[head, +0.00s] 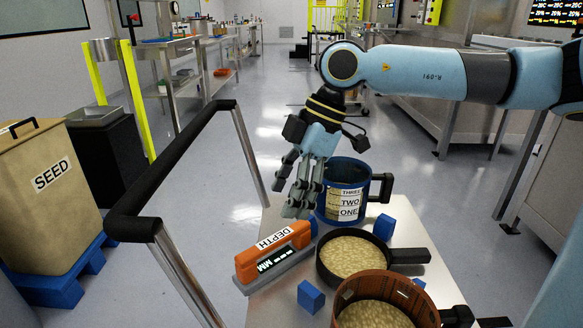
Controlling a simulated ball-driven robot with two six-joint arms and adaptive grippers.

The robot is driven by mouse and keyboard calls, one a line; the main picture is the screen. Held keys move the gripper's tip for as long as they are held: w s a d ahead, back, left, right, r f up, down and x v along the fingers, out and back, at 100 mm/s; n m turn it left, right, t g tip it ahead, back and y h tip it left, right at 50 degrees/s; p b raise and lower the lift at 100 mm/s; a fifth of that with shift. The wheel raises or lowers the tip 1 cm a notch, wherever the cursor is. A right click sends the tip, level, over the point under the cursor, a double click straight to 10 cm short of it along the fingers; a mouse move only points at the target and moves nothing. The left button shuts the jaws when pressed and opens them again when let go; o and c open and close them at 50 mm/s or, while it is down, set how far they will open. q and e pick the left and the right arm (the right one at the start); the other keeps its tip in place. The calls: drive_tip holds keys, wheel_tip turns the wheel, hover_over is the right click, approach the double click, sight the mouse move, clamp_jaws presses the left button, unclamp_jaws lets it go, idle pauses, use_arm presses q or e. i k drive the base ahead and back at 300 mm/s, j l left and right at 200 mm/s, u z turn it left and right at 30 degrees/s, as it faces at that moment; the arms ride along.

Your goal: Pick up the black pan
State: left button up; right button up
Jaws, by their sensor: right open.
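The black pan (322,268) is a small round pan with pale grain-like contents and a black handle pointing right. It sits upright on the cart top, between a blue mug and a brown pot. My right gripper (299,212) hangs from the arm coming in from the right. Its fingers point down, open and empty, above and behind-left of the pan, beside the blue mug. It does not appear to touch the pan. My left gripper is out of view.
A blue mug (327,205) labelled THREE, TWO, ONE stands behind the pan. An orange depth gauge (262,262) lies left. A brown pot (342,300) is in front. Blue blocks (311,297) sit close by. A black cart handle (140,200) rises at left.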

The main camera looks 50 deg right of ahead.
sight(344, 253)
drive_tip(key=k+j, duration=0.35)
drive_tip(key=j, duration=0.15)
drive_tip(key=k+j, duration=0.35)
drive_tip(key=j, duration=0.2)
